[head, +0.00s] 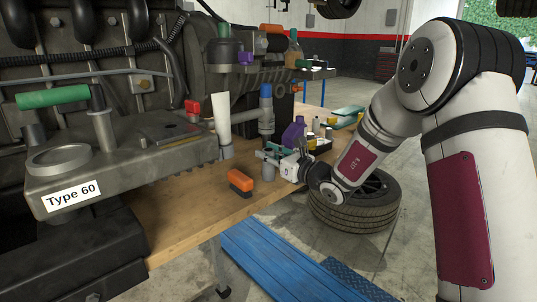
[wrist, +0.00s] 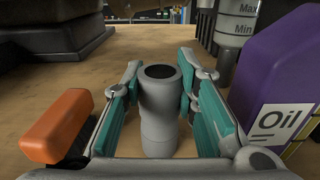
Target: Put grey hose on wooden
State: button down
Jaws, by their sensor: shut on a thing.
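The grey hose (wrist: 159,112) is a short upright grey tube with a dark open top. It is between the teal-padded fingers of my gripper (wrist: 160,75), which is shut on it. In the head view the hose (head: 268,171) shows at the end of my gripper (head: 273,156), at the right part of the wooden tabletop (head: 190,222). The wooden surface also fills the wrist view (wrist: 125,48) around it. The hose's lower end is low over or on the wood; I cannot tell whether it touches.
An orange-and-black brush (head: 240,183) lies left of my gripper. A purple oil bottle (wrist: 268,70) stands close on the right in the wrist view. The engine (head: 150,160) fills the left. A tyre (head: 355,205) lies on the floor. Bare wood is free in front of the engine.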

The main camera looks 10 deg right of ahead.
jog(key=shift+f, duration=0.15)
jog(key=c, duration=1.3)
grip_release()
